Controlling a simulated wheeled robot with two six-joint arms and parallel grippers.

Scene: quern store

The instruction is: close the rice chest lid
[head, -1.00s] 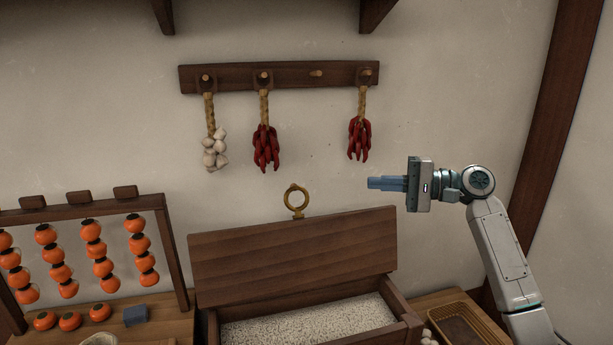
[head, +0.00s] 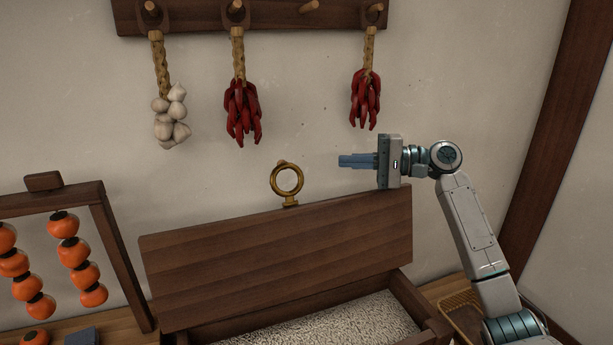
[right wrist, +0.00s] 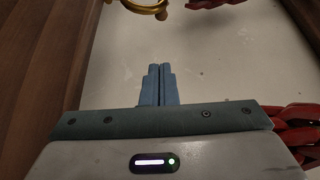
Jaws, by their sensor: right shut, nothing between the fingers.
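The rice chest (head: 421,310) stands in front of the wall, its wooden lid (head: 280,250) raised and leaning back, so the pale rice (head: 345,325) shows inside. A brass ring (head: 287,180) stands at the lid's top edge; part of it also shows at the top of the right wrist view (right wrist: 146,5). My right gripper (head: 342,161) is shut and empty, pointing left, just above the lid's top edge and to the right of the ring, apart from both. In the right wrist view its blue fingers (right wrist: 159,84) are together. My left gripper is out of view.
A dark peg rail (head: 250,14) on the wall holds a garlic string (head: 172,118) and two red chili bunches (head: 242,110) above the lid. A rack of orange persimmons (head: 72,253) stands at left. A woven tray (head: 460,310) lies right of the chest, partly behind my arm.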

